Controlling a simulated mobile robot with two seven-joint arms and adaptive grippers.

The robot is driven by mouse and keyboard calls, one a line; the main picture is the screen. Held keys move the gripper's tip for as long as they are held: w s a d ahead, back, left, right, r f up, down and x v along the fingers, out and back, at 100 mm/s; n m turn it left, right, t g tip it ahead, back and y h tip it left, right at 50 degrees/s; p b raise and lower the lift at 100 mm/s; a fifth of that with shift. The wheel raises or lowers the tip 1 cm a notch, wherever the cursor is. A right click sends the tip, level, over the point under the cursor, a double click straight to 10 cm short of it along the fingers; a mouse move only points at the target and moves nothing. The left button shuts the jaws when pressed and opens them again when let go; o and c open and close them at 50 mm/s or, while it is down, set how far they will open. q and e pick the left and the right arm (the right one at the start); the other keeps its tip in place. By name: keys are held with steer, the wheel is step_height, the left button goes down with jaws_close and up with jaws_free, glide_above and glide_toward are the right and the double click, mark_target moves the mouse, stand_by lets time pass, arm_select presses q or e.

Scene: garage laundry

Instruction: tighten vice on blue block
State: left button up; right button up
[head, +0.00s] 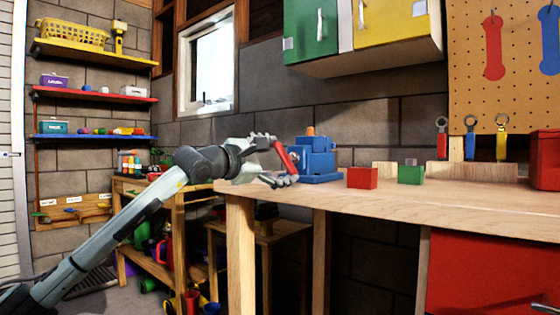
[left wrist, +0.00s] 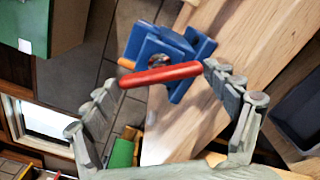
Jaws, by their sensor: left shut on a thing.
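The blue vice (head: 318,163) stands on the workbench near its left end. It also shows in the left wrist view (left wrist: 178,50). A small orange piece (head: 310,131) tops it. The vice's red handle (head: 286,160) is a bar on the side facing my left gripper (head: 272,160). In the left wrist view the red handle (left wrist: 160,75) spans between my fingers, one end at each fingertip, and the gripper is shut on it. I cannot tell a separate blue block from the blue vice. My right gripper is not in view.
A red cube (head: 362,178) and a green cube (head: 411,175) sit on the workbench (head: 450,200) right of the vice. A red box (head: 545,160) stands at the far right. Green and yellow cabinets (head: 395,30) hang above. The bench front is clear.

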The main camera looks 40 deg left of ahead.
arm_select(q)
steer(key=shift+d+f, duration=0.15)
steer(key=shift+f, duration=0.05)
steer(key=o, duration=0.7)
steer(key=shift+o, duration=1.4)
steer(key=shift+s, duration=0.1)
steer(key=shift+r, duration=0.15)
steer(key=shift+s+a, duration=0.2)
steer(key=shift+s, duration=1.8)
steer(key=shift+s+a, duration=0.2)
steer(key=shift+s, duration=1.8)
steer(key=shift+s+a, duration=0.2)
steer(key=shift+s, duration=1.8)
